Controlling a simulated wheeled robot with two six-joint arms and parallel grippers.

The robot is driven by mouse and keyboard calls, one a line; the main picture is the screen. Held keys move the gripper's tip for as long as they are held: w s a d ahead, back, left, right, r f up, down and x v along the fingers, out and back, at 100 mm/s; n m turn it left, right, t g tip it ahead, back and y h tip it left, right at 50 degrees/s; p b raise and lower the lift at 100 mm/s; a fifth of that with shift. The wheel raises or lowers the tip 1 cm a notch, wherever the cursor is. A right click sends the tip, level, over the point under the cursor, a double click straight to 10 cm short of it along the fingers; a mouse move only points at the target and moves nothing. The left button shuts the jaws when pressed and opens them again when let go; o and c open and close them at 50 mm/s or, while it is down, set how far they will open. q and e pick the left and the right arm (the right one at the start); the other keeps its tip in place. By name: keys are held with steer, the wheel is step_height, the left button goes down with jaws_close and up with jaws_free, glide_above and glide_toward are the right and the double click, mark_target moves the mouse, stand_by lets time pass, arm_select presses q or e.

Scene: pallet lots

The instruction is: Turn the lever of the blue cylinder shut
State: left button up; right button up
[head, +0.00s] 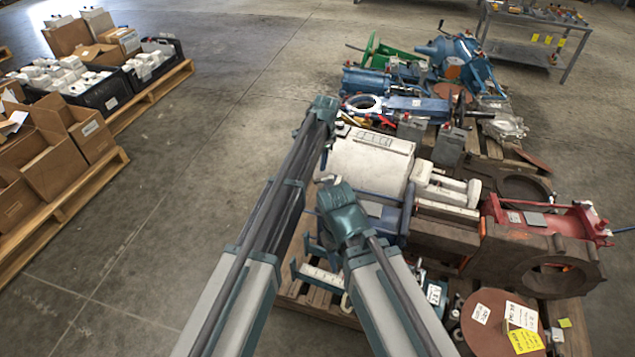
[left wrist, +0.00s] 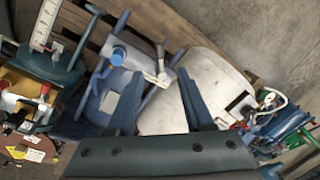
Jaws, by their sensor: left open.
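The blue cylinder (head: 391,222) lies at the left side of the pallet beside a pale block, partly hidden by my arms in the head view. In the left wrist view the blue cylinder (left wrist: 103,100) shows a round blue knob. A pale lever (left wrist: 158,72) stands at its edge by the pale block. My left gripper (head: 325,160) points down near the lever. In the left wrist view the left gripper's (left wrist: 163,95) two dark fingers are apart, and the lever shows beyond and between them. Contact cannot be told.
The pale block (head: 372,160) adjoins the cylinder. A red machine part (head: 560,222) and a brown casting (head: 510,262) crowd the pallet's right side. Blue and green parts (head: 375,55) lie at the far end. The floor (head: 190,150) on the left is clear up to pallets with boxes.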

mark_target(318, 180)
arm_select(q)
steer(key=f+b, duration=0.3)
steer(key=w+f+b, duration=0.1)
steer(key=f+b, duration=0.2)
steer(key=f, duration=0.1)
steer(key=f+b, duration=0.3)
steer(key=shift+w+a+f, duration=0.25)
steer(key=shift+w+a, duration=0.1)
steer(key=shift+w, duration=0.05)
jaws_close()
stand_by(0.9)
